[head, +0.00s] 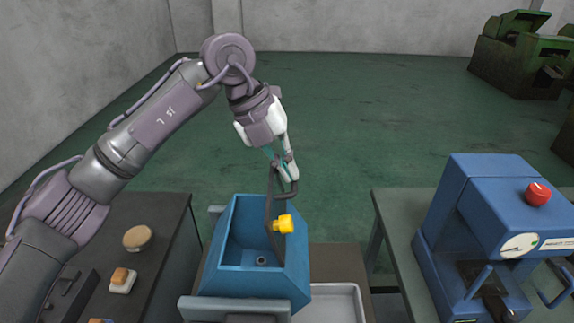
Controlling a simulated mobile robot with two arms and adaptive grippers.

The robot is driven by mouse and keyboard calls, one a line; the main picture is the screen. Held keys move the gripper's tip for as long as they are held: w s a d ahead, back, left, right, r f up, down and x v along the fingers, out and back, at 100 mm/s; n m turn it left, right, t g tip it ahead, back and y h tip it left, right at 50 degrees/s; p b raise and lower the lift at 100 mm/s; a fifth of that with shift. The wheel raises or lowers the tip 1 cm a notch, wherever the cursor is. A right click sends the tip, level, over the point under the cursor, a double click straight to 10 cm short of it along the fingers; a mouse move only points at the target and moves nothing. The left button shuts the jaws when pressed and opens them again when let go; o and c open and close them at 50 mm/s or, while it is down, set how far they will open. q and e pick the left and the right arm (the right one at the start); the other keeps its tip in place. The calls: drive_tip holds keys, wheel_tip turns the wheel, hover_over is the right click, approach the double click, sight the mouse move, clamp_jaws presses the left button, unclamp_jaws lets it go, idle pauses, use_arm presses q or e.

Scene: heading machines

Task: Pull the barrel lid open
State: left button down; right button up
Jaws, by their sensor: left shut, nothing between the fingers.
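The blue barrel (220,258) stands at the bottom centre, its top open and a small round grey part visible inside. A dark bent bar (270,208) with a yellow knob (284,223) rises at its right side; I cannot tell whether this bar belongs to the lid. No separate lid panel is clear. My left gripper (283,172) is shut and empty, pointing down at the bar's upper loop above the barrel. Its fingertips overlap the loop in the picture; I cannot tell whether they touch. My right gripper is not in view.
A dark bench (165,217) at left holds a round tan-topped part (137,238) and small blocks. A pale tray (338,300) lies right of the barrel. A blue machine (475,215) with a red button (538,194) stands at right. Green floor behind is open.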

use_arm(q)
drive_tip(key=d+f+b, duration=0.2)
drive_tip(key=d+b, duration=0.1)
drive_tip(key=d, duration=0.3)
drive_tip(key=shift+b, duration=0.3)
drive_tip(key=shift+d+f, duration=0.1)
idle(0.4)
idle(0.4)
